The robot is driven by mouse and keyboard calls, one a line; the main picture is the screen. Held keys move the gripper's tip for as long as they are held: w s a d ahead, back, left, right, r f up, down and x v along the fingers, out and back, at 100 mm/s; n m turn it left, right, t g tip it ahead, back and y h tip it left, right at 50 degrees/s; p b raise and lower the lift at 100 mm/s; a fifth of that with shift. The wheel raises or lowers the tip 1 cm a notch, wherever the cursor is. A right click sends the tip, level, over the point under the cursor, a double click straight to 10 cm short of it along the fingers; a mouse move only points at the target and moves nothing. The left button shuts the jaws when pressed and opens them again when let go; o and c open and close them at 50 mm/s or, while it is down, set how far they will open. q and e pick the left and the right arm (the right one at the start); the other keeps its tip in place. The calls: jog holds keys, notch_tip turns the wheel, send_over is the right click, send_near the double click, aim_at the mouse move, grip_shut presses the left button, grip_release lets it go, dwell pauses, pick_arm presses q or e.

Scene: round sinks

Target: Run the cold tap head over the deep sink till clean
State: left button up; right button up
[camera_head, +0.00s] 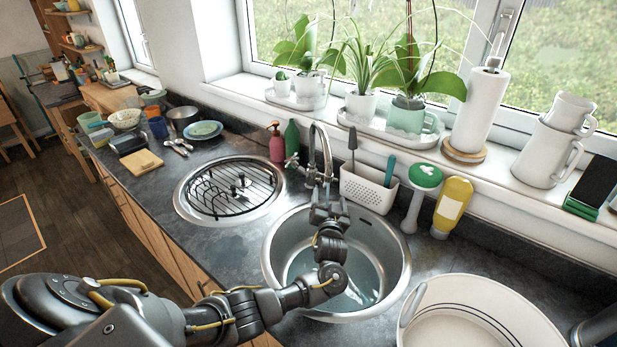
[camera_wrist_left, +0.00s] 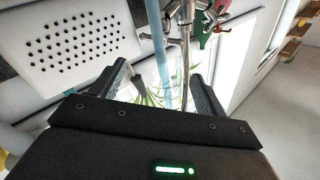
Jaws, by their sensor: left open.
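The chrome tap (camera_head: 320,150) stands behind the deep round sink (camera_head: 398,262), with its arched spout toward the basin. A cross-shaped tap handle (camera_head: 291,161) shows on its left side. Some water (camera_head: 365,280) shows in the bowl. My left gripper (camera_head: 328,208) is over the back of the sink, just in front of the tap. In the left wrist view my left gripper (camera_wrist_left: 165,92) is open, with the tap's metal pipe (camera_wrist_left: 186,50) beyond its fingers. A pale blue strip crosses there; I cannot tell if it is water. My right gripper is not in view.
A white perforated caddy (camera_head: 362,188) with brushes stands right of the tap. A green-topped brush (camera_head: 425,177) and a yellow bottle (camera_head: 452,203) are farther right. A pink soap bottle (camera_head: 276,145) stands left. A rack-covered round sink (camera_head: 184,205) lies left; a white bowl (camera_head: 410,303) lies front right.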

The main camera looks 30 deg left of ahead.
pick_arm(q)
jog(key=s+a+f+g, duration=0.1)
jog(key=b, duration=0.9)
send_near(322, 177)
jog(key=shift+m, duration=0.4)
jog(key=x, duration=0.5)
jog(key=shift+w+a+f, duration=0.1)
jog(key=shift+w+f, duration=0.15)
jog(key=shift+f, duration=0.05)
jog(key=shift+w+a+r+b, duration=0.3)
jog(key=shift+w+a+b, duration=0.15)
jog(key=shift+w, duration=0.25)
jog(key=shift+c, duration=0.4)
